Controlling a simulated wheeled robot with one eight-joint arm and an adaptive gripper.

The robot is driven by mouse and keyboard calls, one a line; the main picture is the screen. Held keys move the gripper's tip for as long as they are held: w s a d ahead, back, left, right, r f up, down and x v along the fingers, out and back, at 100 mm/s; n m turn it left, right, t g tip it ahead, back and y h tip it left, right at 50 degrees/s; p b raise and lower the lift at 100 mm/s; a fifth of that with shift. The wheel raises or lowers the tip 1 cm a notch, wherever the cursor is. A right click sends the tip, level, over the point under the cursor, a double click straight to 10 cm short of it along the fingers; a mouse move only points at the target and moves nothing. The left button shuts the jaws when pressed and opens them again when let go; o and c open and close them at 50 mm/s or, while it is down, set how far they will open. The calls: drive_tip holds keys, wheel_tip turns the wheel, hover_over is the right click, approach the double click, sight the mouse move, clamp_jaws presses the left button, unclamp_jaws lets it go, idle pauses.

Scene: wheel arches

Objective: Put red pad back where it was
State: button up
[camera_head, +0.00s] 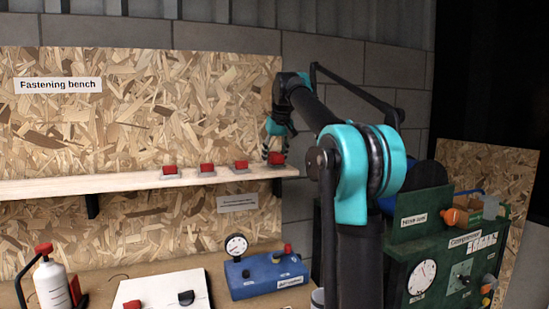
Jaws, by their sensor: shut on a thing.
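My gripper (276,151) points down at the right end of the wooden shelf (130,186). It is shut on a red pad (278,159), the rightmost of the red pads. This pad is at the shelf's right end; whether it rests on the shelf or is just above it is hard to tell. More red pads sit in a row to its left: one near it (241,164), one further along (207,167) and one at the left (169,170).
Below the shelf, the bench holds a blue box with a gauge (264,272), a white board (160,292) and a white bottle (50,283). A green compressor panel (425,255) stands at the right. The chipboard wall (140,110) is close behind the shelf.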

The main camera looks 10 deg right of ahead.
drive_tip(key=shift+f, duration=0.3)
drive_tip(key=shift+f, duration=0.1)
drive_tip(key=o, duration=1.1)
drive_tip(key=shift+r, duration=0.3)
drive_tip(key=v, duration=1.7)
drive_tip(key=shift+s+r, duration=0.15)
